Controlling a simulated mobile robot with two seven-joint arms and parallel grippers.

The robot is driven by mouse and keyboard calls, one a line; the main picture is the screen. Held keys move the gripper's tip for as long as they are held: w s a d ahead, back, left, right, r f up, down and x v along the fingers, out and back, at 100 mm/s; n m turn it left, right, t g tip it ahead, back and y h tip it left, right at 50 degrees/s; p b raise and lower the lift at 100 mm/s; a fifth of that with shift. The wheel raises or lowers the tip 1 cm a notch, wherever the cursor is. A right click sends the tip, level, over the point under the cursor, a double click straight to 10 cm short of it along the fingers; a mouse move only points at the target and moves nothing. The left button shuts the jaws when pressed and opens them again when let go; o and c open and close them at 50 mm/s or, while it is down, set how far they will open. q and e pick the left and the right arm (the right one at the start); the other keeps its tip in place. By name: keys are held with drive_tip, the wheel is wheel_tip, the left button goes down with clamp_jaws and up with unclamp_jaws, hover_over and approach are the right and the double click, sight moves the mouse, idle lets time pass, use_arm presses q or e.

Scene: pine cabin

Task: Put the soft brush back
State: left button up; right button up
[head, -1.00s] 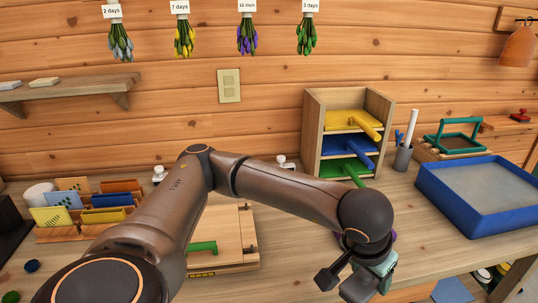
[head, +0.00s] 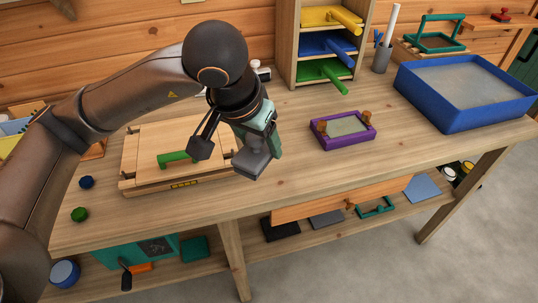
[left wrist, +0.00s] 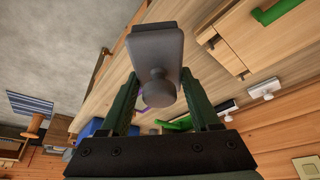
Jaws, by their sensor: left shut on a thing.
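A grey block with a rounded knob, which I take to be the soft brush (head: 253,164), hangs under my left gripper (head: 238,134) in the head view. In the left wrist view the brush (left wrist: 156,50) sits between the two dark green fingers, with its knob between them. My left gripper (left wrist: 160,98) is shut on it and holds it above the bench, by the right edge of a wooden board press (head: 150,145) with a green handle. Any bristles are hidden. My right gripper is not in view.
A purple frame (head: 342,141) with wooden knobs lies on the bench (head: 300,180). A shelf unit (head: 290,45) with yellow, blue and green handled tools stands behind. A blue tray (head: 460,115) is at right. Below, a lower shelf (head: 345,218) holds flat pads.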

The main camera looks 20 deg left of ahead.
use_arm(q)
drive_tip(key=w+f, duration=0.3)
drive_tip(key=w, duration=0.1)
drive_tip(key=w+f, duration=0.3)
drive_tip(key=w, duration=0.1)
drive_tip(key=w+a+f+p, duration=0.1)
drive_tip(key=w+f, duration=0.2)
drive_tip(key=w, duration=0.1)
drive_tip(key=shift+w, duration=0.4)
drive_tip(key=shift+w+f, duration=0.2)
drive_tip(key=shift+w+f+p, duration=0.1)
drive_tip(key=shift+f+p, duration=0.2)
drive_tip(key=shift+f, duration=1.35)
drive_tip(key=shift+f+b, duration=0.25)
drive_tip(key=shift+b, duration=0.05)
drive_tip(key=o, duration=1.2)
drive_tip(key=shift+r, duration=0.1)
